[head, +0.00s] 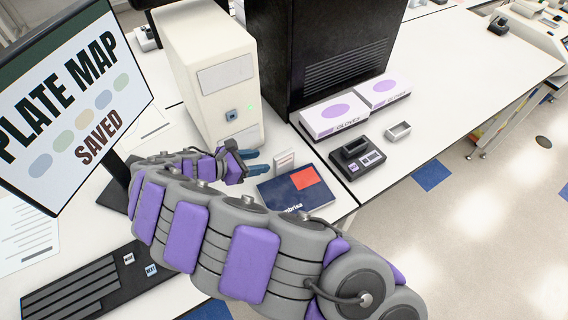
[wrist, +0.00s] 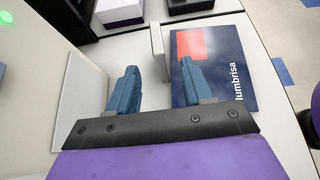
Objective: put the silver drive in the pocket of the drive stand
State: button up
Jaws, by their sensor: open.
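The silver drive appears to be the pale, thin slab (head: 284,160) standing upright on the bench beside a dark blue book. In the wrist view the slab (wrist: 158,52) stands just ahead of the gap between my fingers. My gripper (head: 259,162) is open and empty, its blue fingertips pointing at the slab; it also shows in the wrist view (wrist: 160,68). I see no contact with the slab. The drive stand (head: 370,168) is a black block with a raised pocket on top, to the right beyond the book. Its pocket looks empty, though the inside is dark.
The blue book (head: 283,195) lies right of my gripper, under one finger in the wrist view. A beige computer tower (head: 190,80) stands behind my gripper. Glove boxes (head: 335,117) and a small pale open tray (head: 398,132) are near the stand.

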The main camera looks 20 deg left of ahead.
aim_at(274, 159)
jog(key=b+x, duration=0.1)
jog(key=x, duration=0.5)
jog(key=shift+a+f, duration=0.1)
jog(key=shift+a, duration=0.05)
jog(key=shift+b+x, duration=0.8)
jog(key=shift+x, duration=1.95)
jog(key=shift+s+a+f, duration=0.1)
grip_shut()
